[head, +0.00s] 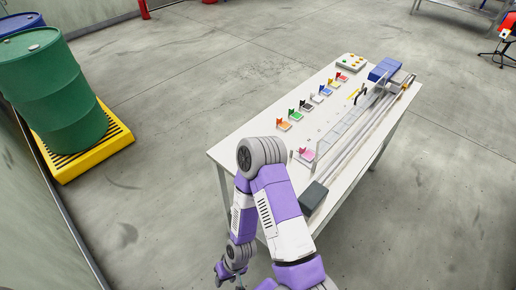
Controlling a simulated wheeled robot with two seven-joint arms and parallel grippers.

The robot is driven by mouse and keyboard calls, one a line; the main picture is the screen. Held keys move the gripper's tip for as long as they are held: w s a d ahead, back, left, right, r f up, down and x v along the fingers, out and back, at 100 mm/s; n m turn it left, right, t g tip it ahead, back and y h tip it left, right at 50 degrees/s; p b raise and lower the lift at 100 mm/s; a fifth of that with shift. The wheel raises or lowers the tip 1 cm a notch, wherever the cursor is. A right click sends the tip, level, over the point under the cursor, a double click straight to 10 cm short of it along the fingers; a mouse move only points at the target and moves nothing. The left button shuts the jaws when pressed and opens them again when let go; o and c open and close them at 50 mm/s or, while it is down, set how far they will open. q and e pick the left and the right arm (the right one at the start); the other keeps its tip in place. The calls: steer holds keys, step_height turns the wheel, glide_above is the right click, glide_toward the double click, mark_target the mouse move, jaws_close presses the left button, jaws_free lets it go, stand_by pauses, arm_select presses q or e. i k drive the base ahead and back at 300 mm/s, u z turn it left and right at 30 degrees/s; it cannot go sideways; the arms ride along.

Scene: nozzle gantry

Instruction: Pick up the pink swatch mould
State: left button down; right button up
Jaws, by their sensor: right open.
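The pink swatch mould (306,154) lies on the white table (232,147) near its front end, just right of my arm's elbow. It is small and has an upright pink part on a pale base. My right gripper (229,276) hangs low at the bottom edge of the head view, below and in front of the table, well apart from the mould. It is open, and I see nothing between its fingers. My right arm's elbow hides part of the table's near end. My left gripper is not in view.
A row of other coloured moulds, orange (284,125) to red (342,77), stands along the table. A gantry rail with a blue block (384,69) runs along the right side. A button box (351,62) is at the far end. Green drum (52,95) on a yellow pallet stands left.

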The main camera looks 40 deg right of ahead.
mark_target(308, 156)
steer(key=u, duration=0.15)
steer(key=i, duration=1.75)
steer(key=z, duration=2.25)
